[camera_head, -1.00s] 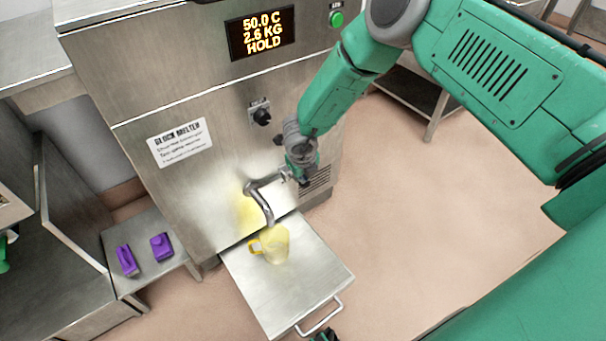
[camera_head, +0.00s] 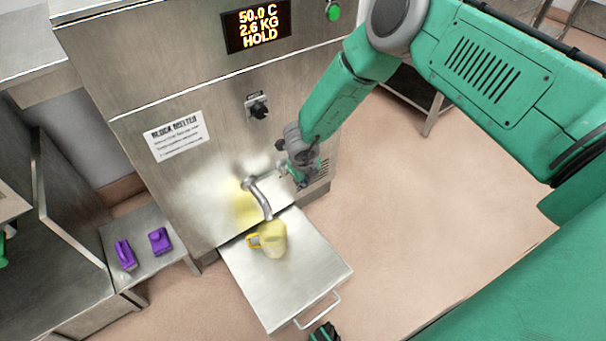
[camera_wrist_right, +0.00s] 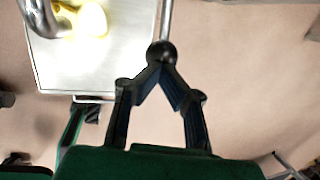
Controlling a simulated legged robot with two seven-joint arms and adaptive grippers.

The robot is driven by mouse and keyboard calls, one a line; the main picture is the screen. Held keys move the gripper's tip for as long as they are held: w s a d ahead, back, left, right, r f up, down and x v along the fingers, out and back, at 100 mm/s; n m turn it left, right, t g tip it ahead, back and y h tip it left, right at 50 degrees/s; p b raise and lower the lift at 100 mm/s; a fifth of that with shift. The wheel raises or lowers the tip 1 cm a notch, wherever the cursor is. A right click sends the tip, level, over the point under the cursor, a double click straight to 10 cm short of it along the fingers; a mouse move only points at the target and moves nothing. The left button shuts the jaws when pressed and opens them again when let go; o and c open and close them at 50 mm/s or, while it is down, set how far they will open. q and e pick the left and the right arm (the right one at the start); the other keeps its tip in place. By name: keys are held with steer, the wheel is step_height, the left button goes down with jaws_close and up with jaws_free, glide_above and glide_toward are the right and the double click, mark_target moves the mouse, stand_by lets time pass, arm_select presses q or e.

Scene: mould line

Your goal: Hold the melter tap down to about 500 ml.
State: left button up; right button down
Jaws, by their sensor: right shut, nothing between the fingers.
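The melter tap (camera_head: 262,197) is a curved metal spout on the steel melter front. Its lever ends in a black ball knob (camera_wrist_right: 162,53), seen in the right wrist view. A yellowish jug (camera_head: 272,239) with a yellow handle stands upright below the spout; its fill level is not readable. My right gripper (camera_head: 287,170) is beside the tap lever. In the right wrist view its closed fingertips (camera_wrist_right: 157,70) are right at the knob, with nothing held between them; whether they touch it is unclear. My left gripper (camera_head: 324,332) shows only partly at the bottom edge.
The jug stands on a steel shelf (camera_head: 312,265) with a front handle. The melter display (camera_head: 257,27) reads 50.0 C, 2.6 KG, HOLD. A knob (camera_head: 258,108) and a green button (camera_head: 333,12) are above. Two purple items (camera_head: 160,240) lie on a low side table.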

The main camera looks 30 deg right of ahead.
step_height(320, 180, down, 7)
steer(key=s+t, duration=0.1)
steer(key=shift+s+d+b, duration=0.15)
steer(key=shift+b, duration=0.3)
steer(key=shift+w+r, duration=0.3)
stand_by(2.9)
steer(key=shift+s+f, duration=0.15)
stand_by(3.8)
